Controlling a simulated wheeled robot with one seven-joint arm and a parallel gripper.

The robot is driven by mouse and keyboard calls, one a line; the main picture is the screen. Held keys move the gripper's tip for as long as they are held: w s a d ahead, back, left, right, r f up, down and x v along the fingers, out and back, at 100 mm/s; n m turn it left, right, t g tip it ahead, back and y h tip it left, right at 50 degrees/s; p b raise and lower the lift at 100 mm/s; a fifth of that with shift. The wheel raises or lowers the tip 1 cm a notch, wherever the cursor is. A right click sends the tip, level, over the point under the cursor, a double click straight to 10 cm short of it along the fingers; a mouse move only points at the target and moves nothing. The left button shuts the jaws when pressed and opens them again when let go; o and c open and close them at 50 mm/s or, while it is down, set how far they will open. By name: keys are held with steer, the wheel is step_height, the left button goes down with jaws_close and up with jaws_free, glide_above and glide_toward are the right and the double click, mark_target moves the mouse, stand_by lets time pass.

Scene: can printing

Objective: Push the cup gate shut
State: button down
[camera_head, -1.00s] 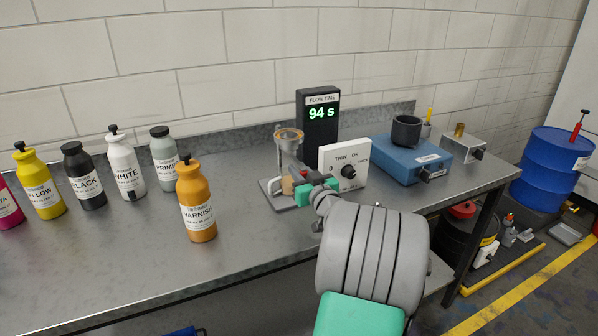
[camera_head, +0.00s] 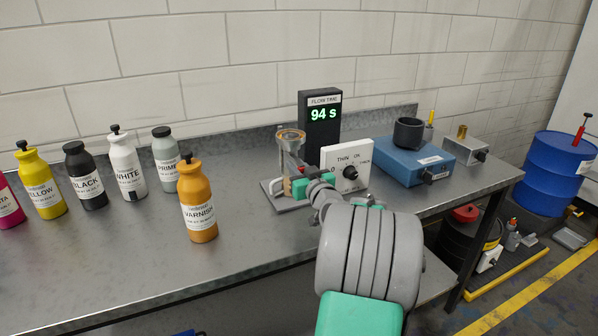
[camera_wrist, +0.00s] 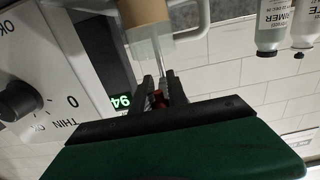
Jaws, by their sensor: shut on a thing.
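The flow cup (camera_head: 291,137) sits at the top of a small metal stand, whose base plate (camera_head: 288,203) rests on the bench. My gripper (camera_head: 299,177) is at the stand, just below and right of the cup. In the wrist view, my gripper's dark fingers (camera_wrist: 163,92) are close together around a small red part (camera_wrist: 159,97), which looks like the gate's knob. The fingers hide most of it, and I cannot tell how far the gate is shut. A tan cylinder (camera_wrist: 144,12), seen upside down, is beyond the fingertips.
A white dial box (camera_head: 335,158) stands close right of my gripper. The black timer (camera_head: 319,132) behind reads 94 s. A blue device (camera_head: 405,165) with a dark cup is farther right. The orange varnish bottle (camera_head: 197,205) and several others stand left, with bare bench between.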

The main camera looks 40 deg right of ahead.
steer(key=c, duration=1.8)
jaws_free()
steer(key=shift+r, duration=0.2)
steer(key=shift+o, duration=0.9)
steer(key=shift+w+f, duration=0.15)
steer(key=shift+w, duration=0.05)
steer(key=o, duration=0.3)
steer(key=b+v, duration=0.1)
steer(key=v, duration=0.6)
steer(key=shift+s+a, duration=0.15)
steer(key=shift+s, duration=0.2)
